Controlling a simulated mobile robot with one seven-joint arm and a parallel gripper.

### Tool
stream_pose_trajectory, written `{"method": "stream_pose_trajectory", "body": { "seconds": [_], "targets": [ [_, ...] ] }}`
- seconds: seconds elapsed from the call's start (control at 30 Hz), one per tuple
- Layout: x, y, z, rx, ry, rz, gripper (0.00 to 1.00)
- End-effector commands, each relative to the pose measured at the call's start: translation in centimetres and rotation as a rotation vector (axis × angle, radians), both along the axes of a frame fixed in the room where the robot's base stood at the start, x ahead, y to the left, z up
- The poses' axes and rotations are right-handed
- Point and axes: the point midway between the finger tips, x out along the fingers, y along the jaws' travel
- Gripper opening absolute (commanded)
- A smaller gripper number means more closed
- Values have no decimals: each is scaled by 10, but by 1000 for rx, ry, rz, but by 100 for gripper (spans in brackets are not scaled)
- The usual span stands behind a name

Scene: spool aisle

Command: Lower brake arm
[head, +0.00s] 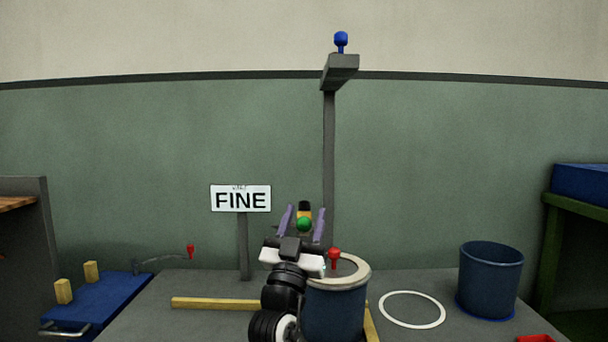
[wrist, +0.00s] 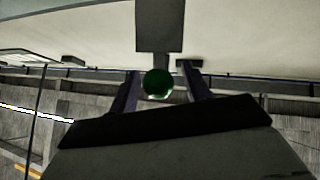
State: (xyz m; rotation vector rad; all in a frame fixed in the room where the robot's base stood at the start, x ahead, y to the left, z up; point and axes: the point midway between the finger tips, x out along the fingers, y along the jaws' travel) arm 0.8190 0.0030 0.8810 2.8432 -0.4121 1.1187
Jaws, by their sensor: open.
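My gripper (head: 303,224) is open, its purple fingers raised in front of the green wall. A green ball (head: 304,224) shows between the fingers, with a yellow and black piece (head: 304,209) just above it. In the wrist view the green ball (wrist: 158,83) sits between the fingers, below a dark grey block and stem (wrist: 160,28). I cannot tell whether the fingers touch it. I cannot tell which part is the brake arm. A red knob (head: 334,255) shows right of my wrist. A thin grey arm with another red knob (head: 190,250) is at the left.
A dark blue drum (head: 340,312) with a cream rim stands beside my arm. A grey post (head: 329,150) carries a bracket and blue knob. A FINE sign (head: 241,198) stands left. A white ring (head: 412,309) and blue bin (head: 490,281) are right; a blue cart (head: 105,298) is left.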

Motion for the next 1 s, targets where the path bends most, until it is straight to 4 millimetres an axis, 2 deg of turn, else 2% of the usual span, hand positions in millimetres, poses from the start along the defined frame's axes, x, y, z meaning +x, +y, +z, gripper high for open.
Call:
{"method": "stream_pose_trajectory", "body": {
  "seconds": [0.03, 0.6, 0.8, 1.0],
  "targets": [
    [-1, 0, 13, 0, -4, 0, 48],
    [0, 0, 150, 0, -3, 1, 48],
    [0, 0, 180, 0, -1, 0, 48],
    [0, 0, 190, -1, 0, -1, 48]
  ]
}}
